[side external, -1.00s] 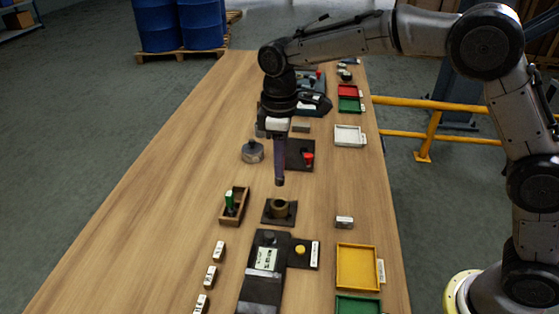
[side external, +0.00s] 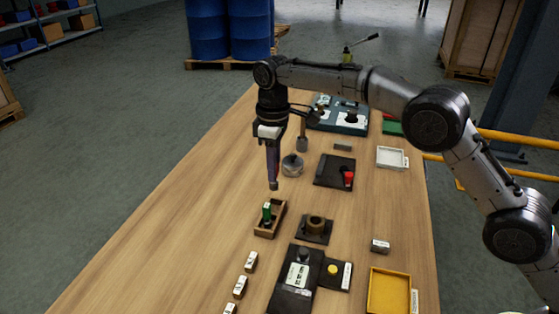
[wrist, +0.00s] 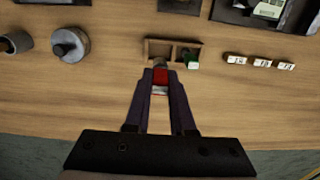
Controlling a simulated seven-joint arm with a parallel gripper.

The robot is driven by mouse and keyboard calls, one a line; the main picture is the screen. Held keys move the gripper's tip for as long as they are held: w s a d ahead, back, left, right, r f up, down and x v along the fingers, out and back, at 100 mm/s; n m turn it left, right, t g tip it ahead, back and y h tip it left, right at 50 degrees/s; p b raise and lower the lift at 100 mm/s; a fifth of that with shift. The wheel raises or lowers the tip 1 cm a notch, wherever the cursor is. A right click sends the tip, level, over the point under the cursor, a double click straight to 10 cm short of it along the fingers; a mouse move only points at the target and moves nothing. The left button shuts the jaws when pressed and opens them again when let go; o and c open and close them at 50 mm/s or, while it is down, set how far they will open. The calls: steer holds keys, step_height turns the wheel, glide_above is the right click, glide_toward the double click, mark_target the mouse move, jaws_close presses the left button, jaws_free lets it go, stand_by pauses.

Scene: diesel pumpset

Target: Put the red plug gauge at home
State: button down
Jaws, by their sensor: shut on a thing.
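My gripper (wrist: 160,76) is shut on the red plug gauge (wrist: 160,77), whose red body shows between the fingers in the wrist view. The holder also shows in the wrist view (wrist: 173,41). It has two compartments: the right one there holds a green plug gauge (wrist: 192,63), and the left looks empty. The gauge's lower end overlaps the holder's near edge in the wrist view; contact cannot be told.
A bored block (side external: 315,224) stands right of the holder. A round grey metal part (side external: 292,165) stands behind. Several white labelled blocks (side external: 240,286) line the front left. A yellow tray (side external: 389,292) is at the front right. The table's left side is clear.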

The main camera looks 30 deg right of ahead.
stand_by(0.3)
steer(key=shift+f, duration=3.6)
steer(key=shift+f, duration=0.35)
steer(key=c, duration=0.7)
jaws_free()
steer(key=shift+r, duration=3.5)
